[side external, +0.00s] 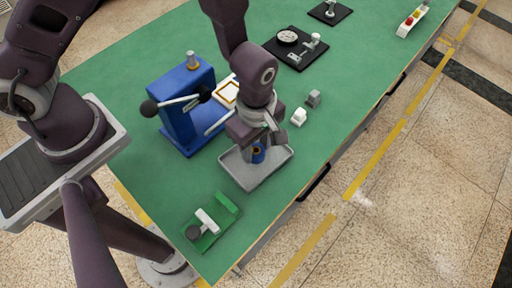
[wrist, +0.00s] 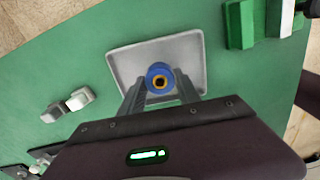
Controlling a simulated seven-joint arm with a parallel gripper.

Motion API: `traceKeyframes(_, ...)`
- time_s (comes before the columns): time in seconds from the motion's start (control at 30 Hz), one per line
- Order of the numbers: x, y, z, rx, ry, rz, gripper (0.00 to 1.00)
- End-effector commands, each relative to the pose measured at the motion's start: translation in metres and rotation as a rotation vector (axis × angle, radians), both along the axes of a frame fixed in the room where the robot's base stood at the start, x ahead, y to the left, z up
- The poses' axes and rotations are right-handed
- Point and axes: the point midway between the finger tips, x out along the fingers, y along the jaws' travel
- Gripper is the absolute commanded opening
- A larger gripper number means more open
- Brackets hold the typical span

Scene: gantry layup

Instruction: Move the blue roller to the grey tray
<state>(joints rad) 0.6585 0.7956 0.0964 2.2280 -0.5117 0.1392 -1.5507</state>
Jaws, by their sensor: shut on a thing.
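The blue roller (side external: 258,155) is a short blue cylinder with a yellowish ring and a dark centre hole at its end. It also shows in the wrist view (wrist: 153,70), between my fingertips. My gripper (side external: 259,143) is shut on it, over the grey tray (side external: 273,175). In the wrist view the tray (wrist: 126,57) lies behind the roller, and the roller appears inside the tray's outline. I cannot tell whether the roller touches the tray floor. My gripper hides part of the tray's far side.
A blue press (side external: 182,127) with a black-knobbed lever stands left of the tray. A green fixture (side external: 217,222) lies in front. A white block (side external: 299,117) and a grey block (side external: 314,98) sit behind right. Black plates (side external: 296,48) lie farther back. The table's right edge is near.

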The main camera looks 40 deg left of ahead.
Motion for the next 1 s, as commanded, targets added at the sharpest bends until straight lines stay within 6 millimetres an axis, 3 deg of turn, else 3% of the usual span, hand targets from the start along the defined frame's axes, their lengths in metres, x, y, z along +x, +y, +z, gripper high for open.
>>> traceKeyframes(0.1, 0.0, 0.0, -0.012, -0.001, 0.001, 0.001, 0.0)
traceKeyframes(0.43, 0.0, 0.0, -0.016, -0.001, 0.0, 0.0, 0.0)
traceKeyframes(0.47, 0.0, 0.0, -0.015, -0.001, -0.001, 0.0, 0.45)
traceKeyframes(0.53, 0.0, 0.0, -0.015, -0.001, -0.001, 0.0, 0.58)
traceKeyframes(0.87, 0.0, 0.0, -0.013, -0.001, -0.002, 0.0, 0.6)
traceKeyframes(1.0, 0.001, -0.001, 0.006, -0.002, -0.006, -0.003, 0.6)
